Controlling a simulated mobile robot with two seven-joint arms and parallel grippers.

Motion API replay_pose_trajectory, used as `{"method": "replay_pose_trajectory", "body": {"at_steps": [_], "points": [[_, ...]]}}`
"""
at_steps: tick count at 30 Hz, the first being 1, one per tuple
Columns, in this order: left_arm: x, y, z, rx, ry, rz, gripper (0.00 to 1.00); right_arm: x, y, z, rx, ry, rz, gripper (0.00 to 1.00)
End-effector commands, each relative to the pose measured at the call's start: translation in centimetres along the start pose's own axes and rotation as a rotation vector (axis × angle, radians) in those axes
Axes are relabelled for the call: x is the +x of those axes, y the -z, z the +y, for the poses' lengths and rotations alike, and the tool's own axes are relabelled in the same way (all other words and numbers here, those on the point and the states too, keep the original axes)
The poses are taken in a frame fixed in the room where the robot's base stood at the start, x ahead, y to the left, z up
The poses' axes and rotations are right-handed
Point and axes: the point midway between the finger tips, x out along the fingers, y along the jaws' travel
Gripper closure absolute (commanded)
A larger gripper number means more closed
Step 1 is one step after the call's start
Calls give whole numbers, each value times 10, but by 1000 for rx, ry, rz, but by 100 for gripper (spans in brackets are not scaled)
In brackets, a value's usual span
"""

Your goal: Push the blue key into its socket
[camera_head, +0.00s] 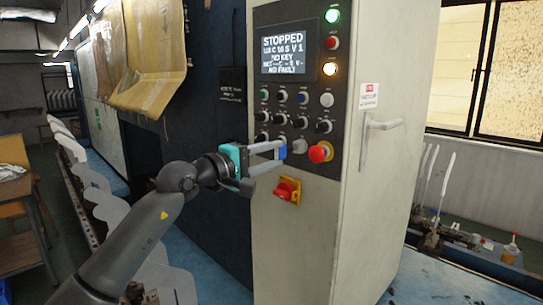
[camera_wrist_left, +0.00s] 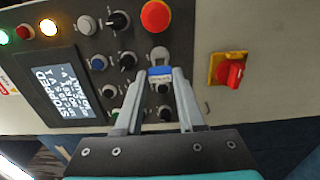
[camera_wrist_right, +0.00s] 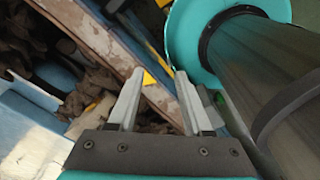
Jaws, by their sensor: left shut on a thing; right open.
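My left gripper (camera_head: 281,150) is at the front of the control panel (camera_head: 270,97), below the rows of knobs. It is shut on the blue key (camera_wrist_left: 160,72), which shows as a small blue block between the fingertips in the left wrist view. In the head view the blue key (camera_head: 283,153) is just left of a grey round fitting (camera_head: 300,147). That grey fitting (camera_wrist_left: 159,54) is right past the key in the left wrist view. I cannot tell whether it is the socket, or whether the key touches it. My right gripper (camera_wrist_right: 159,75) is open and empty, away from the panel.
The screen (camera_head: 289,48) reads STOPPED and NO KEY. A red emergency button (camera_head: 320,152) is right of the key. A red switch on a yellow plate (camera_head: 287,190) is below the gripper.

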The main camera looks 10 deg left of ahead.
Motion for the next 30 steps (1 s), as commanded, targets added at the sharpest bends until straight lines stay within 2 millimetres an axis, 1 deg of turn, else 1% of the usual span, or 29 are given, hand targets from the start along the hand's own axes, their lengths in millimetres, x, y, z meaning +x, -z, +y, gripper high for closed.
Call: {"method": "replay_pose_trajectory", "body": {"at_steps": [5,19,30], "points": [[0,0,-1,2,0,0,100,4,-1,0,0,0,-1,50],[0,0,0,1,-1,0,100,4,-1,-1,-1,1,-1,50],[0,0,0,1,-1,0,100,8,-2,-1,-1,1,-1,50]]}}
